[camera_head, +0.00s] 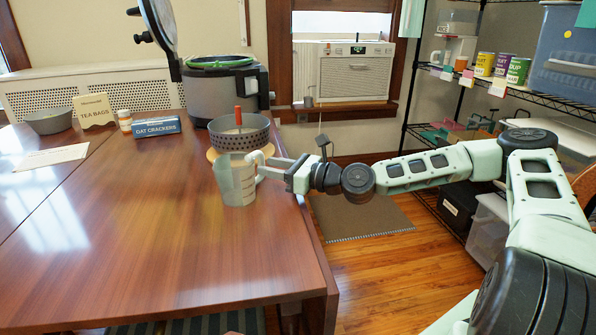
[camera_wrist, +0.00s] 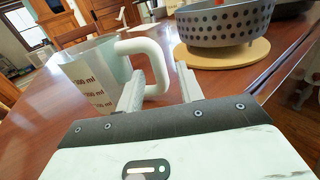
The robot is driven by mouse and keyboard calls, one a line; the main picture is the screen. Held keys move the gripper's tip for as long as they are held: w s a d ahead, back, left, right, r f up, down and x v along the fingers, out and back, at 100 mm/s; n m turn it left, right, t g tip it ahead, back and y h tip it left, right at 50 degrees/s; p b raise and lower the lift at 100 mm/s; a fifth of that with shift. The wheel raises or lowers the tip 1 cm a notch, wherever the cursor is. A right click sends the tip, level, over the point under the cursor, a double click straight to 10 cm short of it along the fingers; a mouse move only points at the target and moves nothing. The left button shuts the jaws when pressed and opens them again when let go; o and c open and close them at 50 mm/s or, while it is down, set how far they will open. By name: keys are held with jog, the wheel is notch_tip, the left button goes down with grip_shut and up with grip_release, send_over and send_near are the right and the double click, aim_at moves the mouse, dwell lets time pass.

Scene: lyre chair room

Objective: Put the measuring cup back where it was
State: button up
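The measuring cup (camera_head: 236,184) is a clear, pale cup with a white handle. It stands upright on the wooden table near its right edge, in front of a grey perforated colander. In the wrist view the cup (camera_wrist: 90,75) shows printed ml marks, and its handle (camera_wrist: 160,62) reaches between my fingers. My gripper (camera_head: 268,166) comes in from the right at handle height. In the wrist view the fingers of my gripper (camera_wrist: 158,84) are apart, one on each side of the handle, with a gap visible at the right finger.
The colander (camera_head: 240,137) sits on a round wooden board (camera_head: 212,154) just behind the cup. A large pot (camera_head: 222,90), an oat crackers box (camera_head: 156,128), a tea bags box (camera_head: 94,110) and a grey bowl (camera_head: 49,120) stand farther back.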

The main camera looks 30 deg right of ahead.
jog(key=v, duration=0.9)
jog(key=shift+p, duration=0.3)
